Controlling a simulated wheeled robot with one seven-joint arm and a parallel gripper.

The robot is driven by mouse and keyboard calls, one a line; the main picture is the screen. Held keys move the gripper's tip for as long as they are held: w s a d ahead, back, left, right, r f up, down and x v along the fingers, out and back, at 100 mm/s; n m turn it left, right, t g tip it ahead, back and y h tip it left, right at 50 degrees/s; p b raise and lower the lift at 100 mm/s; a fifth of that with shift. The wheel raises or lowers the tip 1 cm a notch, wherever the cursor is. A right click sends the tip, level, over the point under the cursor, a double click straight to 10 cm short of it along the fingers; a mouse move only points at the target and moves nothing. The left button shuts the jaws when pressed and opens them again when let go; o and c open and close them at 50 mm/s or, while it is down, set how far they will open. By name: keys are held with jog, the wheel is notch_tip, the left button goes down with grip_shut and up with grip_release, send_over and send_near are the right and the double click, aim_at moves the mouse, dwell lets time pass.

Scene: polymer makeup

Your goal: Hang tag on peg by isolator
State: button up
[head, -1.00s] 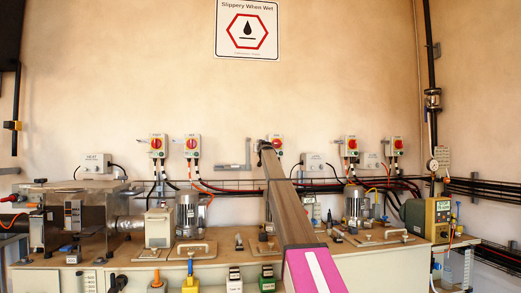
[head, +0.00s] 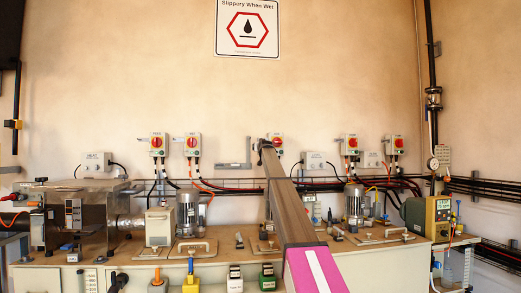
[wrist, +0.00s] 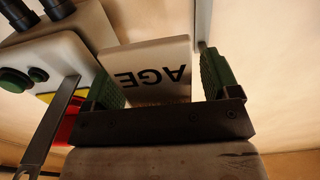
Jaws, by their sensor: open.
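A pale tag (wrist: 150,72) with dark letters reading "AGE", upside down, shows between the fingers of my gripper (wrist: 162,78) in the wrist view. The green-padded fingers are open, one on each side of it; I cannot tell whether either touches it. Part of the tag is hidden behind the gripper body. A red and yellow isolator (wrist: 68,125) is just left of the gripper, partly covered by a metal strip. In the head view my arm reaches the wall by an isolator (head: 277,140), partly hiding it; the gripper is not clear there. I cannot make out the peg.
Other isolators (head: 157,145) line the wall, with cables below. A grey bracket (head: 236,165) is on the wall left of my arm. The bench (head: 380,262) holds motors and a metal machine (head: 80,210). The wall (head: 330,90) above is clear except for a sign.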

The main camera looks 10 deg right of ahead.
jog(key=s, duration=1.1)
